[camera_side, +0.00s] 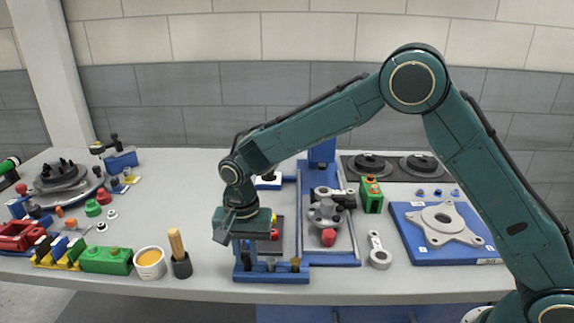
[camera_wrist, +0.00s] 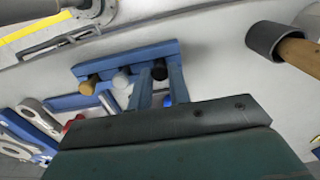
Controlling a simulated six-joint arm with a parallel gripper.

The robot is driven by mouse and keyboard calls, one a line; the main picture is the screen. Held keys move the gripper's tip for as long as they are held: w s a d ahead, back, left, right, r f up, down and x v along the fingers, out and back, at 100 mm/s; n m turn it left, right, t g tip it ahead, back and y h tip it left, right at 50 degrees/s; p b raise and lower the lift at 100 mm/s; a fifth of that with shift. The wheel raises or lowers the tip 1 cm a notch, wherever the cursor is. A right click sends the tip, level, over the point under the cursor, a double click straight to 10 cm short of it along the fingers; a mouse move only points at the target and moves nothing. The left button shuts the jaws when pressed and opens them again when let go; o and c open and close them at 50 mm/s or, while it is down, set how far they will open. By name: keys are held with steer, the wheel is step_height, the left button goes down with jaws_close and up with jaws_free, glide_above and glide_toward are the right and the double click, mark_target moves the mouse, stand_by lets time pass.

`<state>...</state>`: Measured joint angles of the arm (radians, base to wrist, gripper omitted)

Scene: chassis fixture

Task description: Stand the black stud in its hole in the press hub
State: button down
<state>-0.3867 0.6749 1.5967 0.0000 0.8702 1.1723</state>
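The black stud (camera_wrist: 160,70) stands in a blue rack (camera_wrist: 110,62), at its right end in the wrist view. The rack also shows at the table's front in the side view (camera_side: 283,278). My gripper (camera_wrist: 162,75) reaches down to the rack, a fingertip on either side of the stud. I cannot tell whether the fingers press on it. In the side view my gripper (camera_side: 247,258) mostly hides the stud. A grey lobed hub (camera_side: 322,213), which looks like the press hub, sits on a blue base right of the rack. Its hole cannot be made out.
A tan peg (camera_wrist: 88,85) and a grey peg (camera_wrist: 122,77) share the rack. A dark cup with a wooden handle (camera_side: 177,245) and an orange-filled bowl (camera_side: 150,263) stand left. A blue plate with a grey flange (camera_side: 443,218) lies right, beyond a grey link (camera_side: 379,252).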

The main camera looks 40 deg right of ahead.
mark_target(247, 258)
steer(key=shift+r, duration=0.55)
steer(key=shift+r, duration=0.35)
steer(key=shift+r, duration=0.3)
steer(key=shift+r, duration=1.35)
steer(key=s+d+r+m, duration=0.1)
steer(key=d+r+m, duration=0.2)
steer(key=d, duration=0.6)
steer(key=s+d+r+m, duration=0.2)
steer(key=d+r+m, duration=0.2)
steer(key=d, duration=0.6)
steer(key=shift+d, duration=0.25)
steer(key=shift+f, duration=0.1)
